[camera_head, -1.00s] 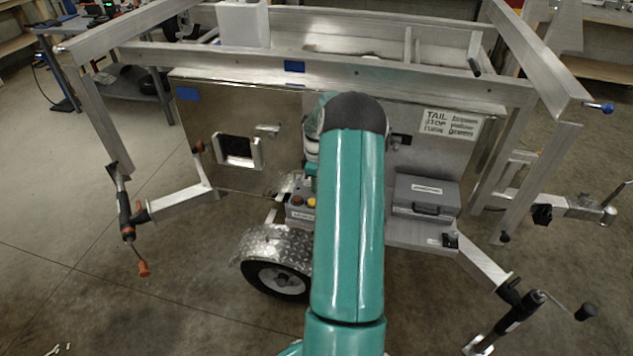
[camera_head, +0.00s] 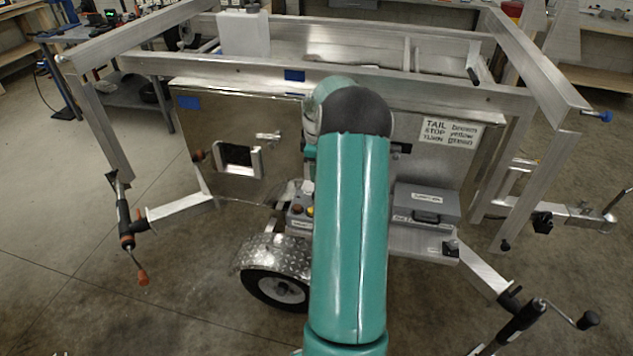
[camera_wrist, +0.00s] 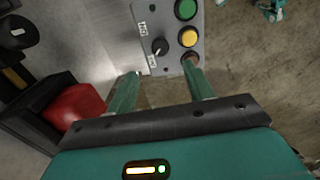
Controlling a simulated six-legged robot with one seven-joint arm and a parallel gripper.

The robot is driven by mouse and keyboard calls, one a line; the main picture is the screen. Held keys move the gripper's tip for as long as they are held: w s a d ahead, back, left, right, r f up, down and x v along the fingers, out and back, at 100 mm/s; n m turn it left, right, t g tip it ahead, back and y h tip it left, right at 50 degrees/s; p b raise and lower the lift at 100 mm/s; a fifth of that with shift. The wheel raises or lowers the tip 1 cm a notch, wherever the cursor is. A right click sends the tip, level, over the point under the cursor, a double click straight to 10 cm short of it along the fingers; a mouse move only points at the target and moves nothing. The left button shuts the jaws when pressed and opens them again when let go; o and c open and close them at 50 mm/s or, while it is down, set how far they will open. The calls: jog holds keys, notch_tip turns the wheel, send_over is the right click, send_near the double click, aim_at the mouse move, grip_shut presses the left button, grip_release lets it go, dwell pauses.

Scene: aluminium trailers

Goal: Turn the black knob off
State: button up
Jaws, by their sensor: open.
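The black knob (camera_wrist: 159,46) sits on a grey control panel (camera_wrist: 170,18) in the wrist view. It lies between two small labels, one above left and one below; its exact setting is too small to tell. A green, a yellow and a darker button (camera_wrist: 189,58) run down the panel's right side. My gripper (camera_wrist: 161,78) is open and empty, its two green fingers pointing towards the panel. The knob appears just beyond the gap between the fingertips, with no visible contact. In the head view the panel's box (camera_head: 300,213) is partly hidden by my arm, and the gripper is hidden.
In the wrist view, a red object (camera_wrist: 75,106) in a black housing lies left of my fingers. In the head view, the aluminium trailer frame (camera_head: 330,72) surrounds the work area, with a grey case (camera_head: 426,203) right of my arm and a wheel fender (camera_head: 272,255) below.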

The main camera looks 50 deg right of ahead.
notch_tip(320, 180, up, 4)
jog(key=shift+r, duration=0.15)
dwell(0.6)
jog(key=w+a+r+m+t+h, duration=0.1)
jog(key=a+r, duration=0.4)
jog(key=a, duration=0.4)
jog(key=a+r, duration=0.6)
jog(key=a, duration=0.4)
jog(key=w+a+r+m+t+h, duration=0.1)
jog(key=a+r, duration=0.4)
jog(key=a, duration=0.4)
jog(key=s+a+m+t+y, duration=0.1)
jog(key=s+a, duration=0.7)
jog(key=a, duration=0.2)
jog(key=s+a+m+t+y, duration=0.1)
jog(key=s+a+t, duration=0.1)
jog(key=s+a, duration=0.6)
jog(key=a, duration=0.3)
jog(key=shift+s+r+m+t, duration=0.15)
jog(key=shift+m+t, duration=0.15)
jog(key=shift+m, duration=0.1)
jog(key=shift+c, duration=0.4)
